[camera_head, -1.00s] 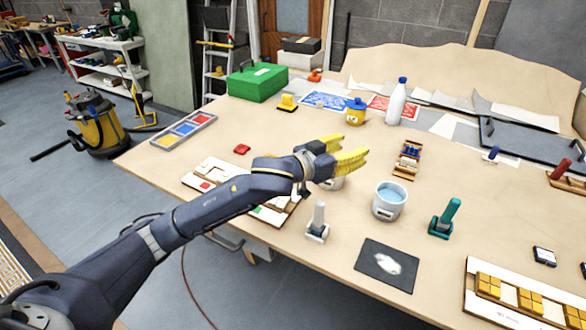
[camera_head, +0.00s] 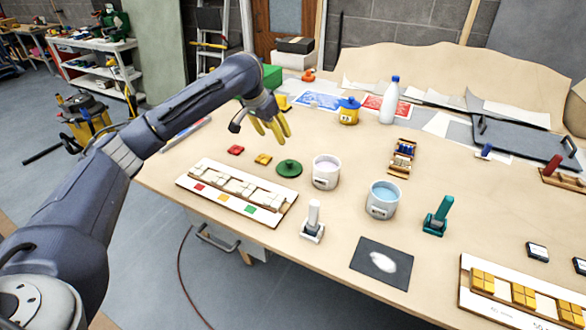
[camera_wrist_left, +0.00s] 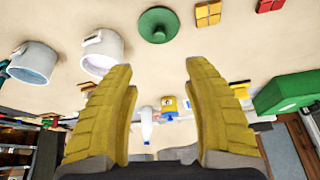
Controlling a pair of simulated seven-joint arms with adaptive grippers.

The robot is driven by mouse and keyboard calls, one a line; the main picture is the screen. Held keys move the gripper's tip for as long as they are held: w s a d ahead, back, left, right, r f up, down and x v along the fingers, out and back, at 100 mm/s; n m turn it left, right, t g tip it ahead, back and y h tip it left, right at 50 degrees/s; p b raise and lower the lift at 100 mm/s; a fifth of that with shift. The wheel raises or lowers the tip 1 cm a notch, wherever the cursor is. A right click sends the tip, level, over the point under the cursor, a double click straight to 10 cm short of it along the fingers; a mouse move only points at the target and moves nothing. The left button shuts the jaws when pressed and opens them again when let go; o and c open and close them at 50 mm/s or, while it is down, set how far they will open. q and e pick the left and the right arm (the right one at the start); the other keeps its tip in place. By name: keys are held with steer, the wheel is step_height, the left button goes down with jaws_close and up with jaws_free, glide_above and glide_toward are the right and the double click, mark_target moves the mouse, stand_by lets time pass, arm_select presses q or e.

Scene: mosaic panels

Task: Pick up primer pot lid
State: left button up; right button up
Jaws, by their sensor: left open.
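A round green lid with a knob (camera_head: 289,168) lies flat on the workbench, left of an open white pot (camera_head: 325,172). In the left wrist view the green lid (camera_wrist_left: 158,25) is at the top middle, beyond the fingertips, and the white pot (camera_wrist_left: 103,52) is left of it. My left gripper (camera_head: 271,138) has yellow fingers and is in the air, up and left of the lid in the head view. It also shows in the left wrist view (camera_wrist_left: 160,75) with its fingers spread and nothing between them. My right gripper is not in view.
A pot of blue liquid (camera_head: 382,199) stands right of the white pot. Yellow (camera_head: 263,159) and red (camera_head: 235,150) tiles lie left of the lid. A mosaic panel (camera_head: 240,187) is in front. A yellow pot with a blue lid (camera_head: 348,111) and a white bottle (camera_head: 390,101) stand behind.

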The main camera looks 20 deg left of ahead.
mark_target(289, 161)
arm_select(q)
steer(key=x, duration=1.7)
steer(key=shift+c, duration=0.5)
jaws_close()
